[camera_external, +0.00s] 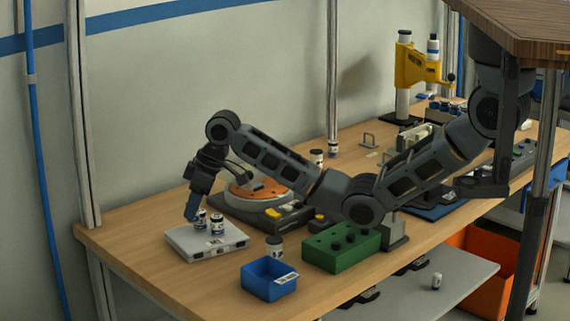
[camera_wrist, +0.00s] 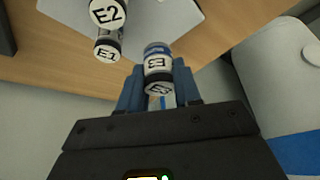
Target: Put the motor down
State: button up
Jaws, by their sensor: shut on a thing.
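The held motor (camera_wrist: 157,62) is a small white and dark cylinder with a blue end and an E3 label. My gripper (camera_wrist: 160,92) is shut around it, one blue finger on each side. In the external view my gripper (camera_external: 192,207) points down at the left part of a pale tray (camera_external: 222,246). Two other motors, marked E2 (camera_wrist: 108,14) and E1 (camera_wrist: 107,50), stand beside the held one in the wrist view. I cannot tell whether the held motor touches the tray.
A blue bin (camera_external: 262,284), a dark-capped jar (camera_external: 274,247) and a green box (camera_external: 340,250) stand right of the tray. An orange-topped round fixture (camera_external: 252,192) is behind it. The wooden bench (camera_external: 140,235) is clear to the tray's left.

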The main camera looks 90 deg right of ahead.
jog(key=shift+w+a+f, duration=0.5)
jog(key=shift+w+a, duration=0.05)
jog(key=shift+w, duration=0.05)
jog(key=shift+a+f, duration=0.1)
jog(key=shift+f, duration=0.15)
jog(key=shift+f+p, duration=0.35)
jog(key=shift+f, duration=1.45)
jog(key=shift+f, duration=0.1)
jog(key=o, duration=1.1)
jog(key=v, duration=1.2)
jog(key=shift+b, duration=0.3)
